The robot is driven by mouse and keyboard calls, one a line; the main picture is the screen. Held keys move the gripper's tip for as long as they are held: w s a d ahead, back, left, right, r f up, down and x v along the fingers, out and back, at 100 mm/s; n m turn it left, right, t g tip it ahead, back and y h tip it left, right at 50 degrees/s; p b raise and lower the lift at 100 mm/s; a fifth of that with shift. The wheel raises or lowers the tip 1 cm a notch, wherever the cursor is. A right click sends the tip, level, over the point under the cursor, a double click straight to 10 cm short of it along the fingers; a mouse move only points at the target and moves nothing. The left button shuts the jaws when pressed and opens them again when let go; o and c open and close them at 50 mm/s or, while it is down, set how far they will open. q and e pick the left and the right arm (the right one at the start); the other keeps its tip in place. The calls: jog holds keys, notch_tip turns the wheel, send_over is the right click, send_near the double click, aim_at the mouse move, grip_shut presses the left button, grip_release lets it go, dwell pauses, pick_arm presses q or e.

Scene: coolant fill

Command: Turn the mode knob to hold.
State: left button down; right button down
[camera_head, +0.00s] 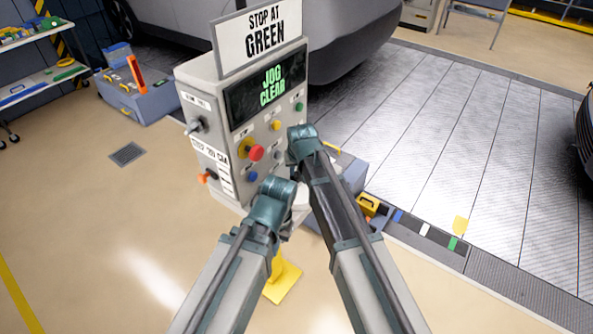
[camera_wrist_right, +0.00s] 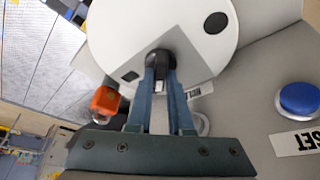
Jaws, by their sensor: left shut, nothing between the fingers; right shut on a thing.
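The control box (camera_head: 222,86) stands in the head view, its display (camera_head: 266,88) reading "JOG CLEAR". A knob with a pale lever (camera_head: 196,125) is on its left side; its label is too small to read, so I cannot tell whether it is the mode knob. My right gripper (camera_wrist_right: 160,85) is shut on a black knob (camera_wrist_right: 160,57) on a white round wheel (camera_wrist_right: 115,35). In the head view the right gripper (camera_head: 303,145) is at the panel's lower right. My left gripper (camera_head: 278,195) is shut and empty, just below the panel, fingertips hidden.
On the panel are a red knob (camera_head: 257,153), a yellow button (camera_head: 275,125) and a green button (camera_head: 299,106). A blue button (camera_wrist_right: 300,98) has a "RESET" label, partly cut off. An orange part (camera_wrist_right: 105,101) is beside the wheel.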

jog(key=shift+n, duration=0.3)
jog(key=n, duration=0.2)
jog(key=n+y, duration=0.1)
jog(key=shift+w+d+n+g+y, duration=0.1)
jog(key=shift+d+n+g+y, duration=0.1)
jog(key=shift+n+g+y, duration=0.7)
jog(key=shift+n+y, duration=0.1)
jog(key=shift+n, duration=1.6)
jog(key=c, duration=0.8)
grip_release()
jog(key=shift+r, duration=0.15)
